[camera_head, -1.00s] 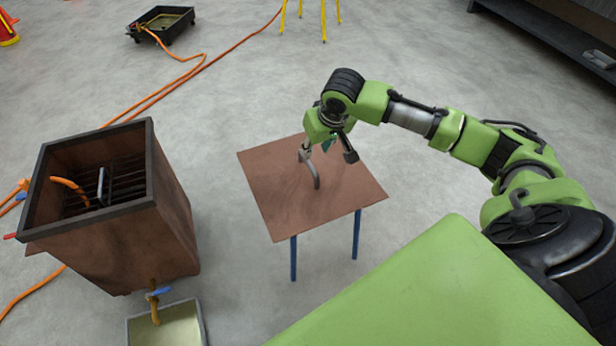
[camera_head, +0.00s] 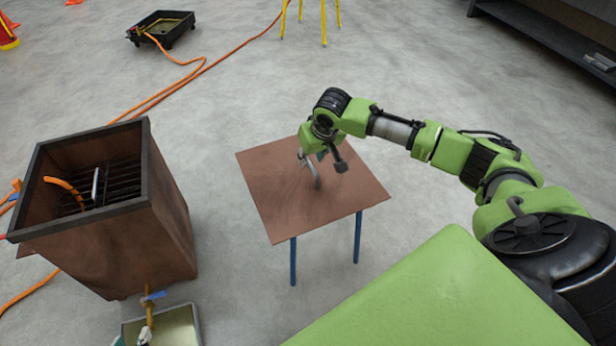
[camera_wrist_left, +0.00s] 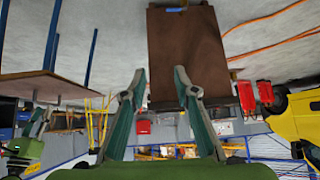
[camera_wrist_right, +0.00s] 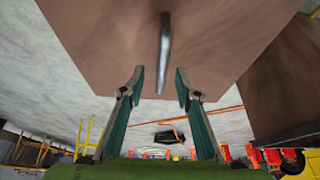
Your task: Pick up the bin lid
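The bin lid (camera_head: 275,190) is a flat brown square with a grey bar handle (camera_head: 317,178) near its middle. It lies level above blue legs, and the lid also shows in the right wrist view (camera_wrist_right: 90,30). My right gripper (camera_head: 322,162) is open above the lid. In the right wrist view the handle (camera_wrist_right: 165,50) stands ahead, in line with the gap between the open fingertips (camera_wrist_right: 159,72); contact is not visible. My left gripper (camera_wrist_left: 159,72) is open and empty, facing the brown bin (camera_wrist_left: 188,50). Its fingertips just enter the head view (camera_head: 130,339) at lower left.
The open brown bin (camera_head: 150,235), with a dark grate inside, stands left of the lid. A shallow tray (camera_head: 180,325) is below its blue-handled valve. Orange hoses run across the floor to a black tray (camera_head: 162,27). Yellow legs stand behind. Clear floor separates bin and lid.

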